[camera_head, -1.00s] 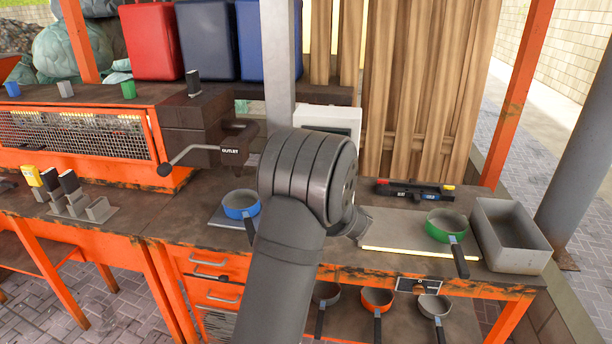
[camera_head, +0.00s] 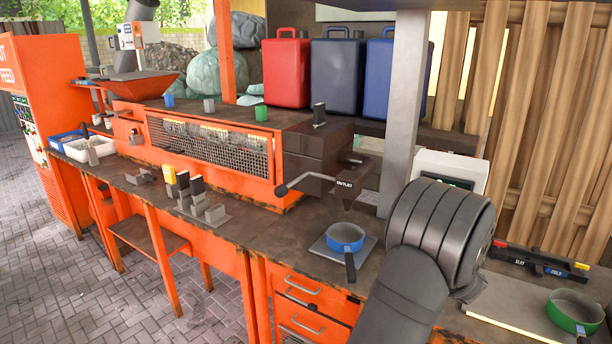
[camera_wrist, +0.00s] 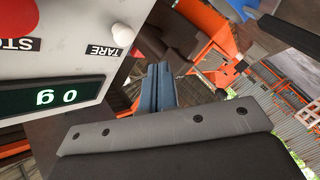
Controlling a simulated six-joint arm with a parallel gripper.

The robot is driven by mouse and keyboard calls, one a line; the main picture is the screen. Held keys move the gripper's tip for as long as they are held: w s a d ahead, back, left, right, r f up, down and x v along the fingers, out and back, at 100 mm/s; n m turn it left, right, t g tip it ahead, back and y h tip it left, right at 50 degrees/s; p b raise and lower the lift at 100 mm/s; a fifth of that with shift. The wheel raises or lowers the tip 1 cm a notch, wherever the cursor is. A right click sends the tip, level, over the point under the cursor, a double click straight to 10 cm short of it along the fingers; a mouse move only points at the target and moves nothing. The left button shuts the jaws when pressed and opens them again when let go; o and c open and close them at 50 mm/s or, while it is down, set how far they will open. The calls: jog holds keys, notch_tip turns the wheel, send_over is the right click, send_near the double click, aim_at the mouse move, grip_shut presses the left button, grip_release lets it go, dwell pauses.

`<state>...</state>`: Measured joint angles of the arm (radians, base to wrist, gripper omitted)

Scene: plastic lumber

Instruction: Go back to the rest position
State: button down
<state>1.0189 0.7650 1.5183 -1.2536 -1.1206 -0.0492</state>
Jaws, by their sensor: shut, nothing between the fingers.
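My gripper shows in the wrist view (camera_wrist: 160,86), with its grey-blue fingers shut together and nothing between them. It points into open space beside the white scale (camera_wrist: 60,50), whose green display reads 0 g. In the head view my dark grey arm stands at the right, in front of the scale (camera_head: 452,168), and hides the gripper. No object hangs from the arm.
A blue pan (camera_head: 345,236) sits on a plate left of my arm. A green pan (camera_head: 574,310) is at the lower right, near a black bar tool (camera_head: 540,262). Left are upright blocks in a holder (camera_head: 205,208) and the machine's crank handle (camera_head: 300,183).

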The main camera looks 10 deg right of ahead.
jog(key=shift+s+a, duration=1.85)
jog(key=shift+w, duration=0.1)
